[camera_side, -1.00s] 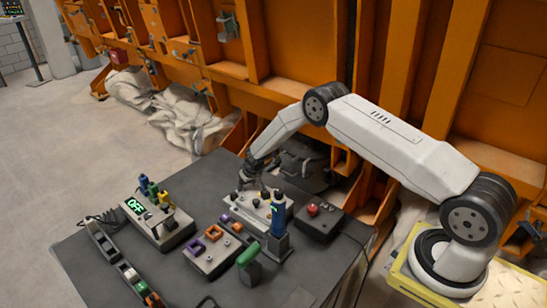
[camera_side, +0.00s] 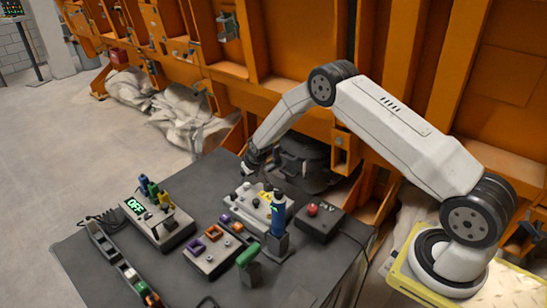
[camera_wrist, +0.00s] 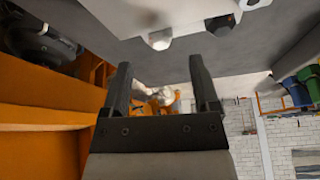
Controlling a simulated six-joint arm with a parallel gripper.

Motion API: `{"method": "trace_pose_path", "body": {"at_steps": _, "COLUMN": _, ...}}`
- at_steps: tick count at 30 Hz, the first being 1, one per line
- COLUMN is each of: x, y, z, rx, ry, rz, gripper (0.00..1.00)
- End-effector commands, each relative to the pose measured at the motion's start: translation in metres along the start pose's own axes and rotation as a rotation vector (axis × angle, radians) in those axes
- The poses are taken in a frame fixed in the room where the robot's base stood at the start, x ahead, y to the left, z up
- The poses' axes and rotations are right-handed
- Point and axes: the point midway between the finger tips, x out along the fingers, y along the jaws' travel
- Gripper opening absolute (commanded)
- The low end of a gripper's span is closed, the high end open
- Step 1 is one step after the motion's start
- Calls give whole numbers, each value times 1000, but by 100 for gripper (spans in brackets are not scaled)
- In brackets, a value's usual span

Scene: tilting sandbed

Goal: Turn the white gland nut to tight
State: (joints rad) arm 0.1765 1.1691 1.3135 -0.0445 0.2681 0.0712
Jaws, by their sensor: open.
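A pale panel box (camera_side: 236,206) sits near the back of the dark table. A small white round part, which looks like the gland nut (camera_side: 247,186), is at the panel's far edge. In the wrist view a white rounded nut (camera_wrist: 160,40) shows at the panel's edge, above and beyond the fingertips. My gripper (camera_side: 252,163) is just behind and above that end of the panel, apart from it. In the wrist view my gripper (camera_wrist: 157,68) has its two fingers spread with nothing between them. The nut's exact angle is too small to tell.
A dark knob (camera_wrist: 222,26) is beside the nut. A blue-handled tool (camera_side: 278,215) stands in a holder, near a box with a red button (camera_side: 312,210). A box with an OFF display (camera_side: 158,223) is at left. Orange steelwork (camera_side: 300,40) rises behind the table.

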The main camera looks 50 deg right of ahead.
Motion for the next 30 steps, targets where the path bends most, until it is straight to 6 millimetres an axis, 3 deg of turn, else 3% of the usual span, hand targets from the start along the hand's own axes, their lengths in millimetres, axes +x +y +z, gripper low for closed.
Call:
{"method": "trace_pose_path", "body": {"at_steps": 12, "x": -31, "y": 0, "z": 0, "rx": 0, "ry": -1, "rz": 0, "gripper": 78}}
{"method": "trace_pose_path", "body": {"at_steps": 30, "x": -33, "y": 2, "z": 1, "rx": -15, "ry": -5, "rz": -3, "gripper": 78}}
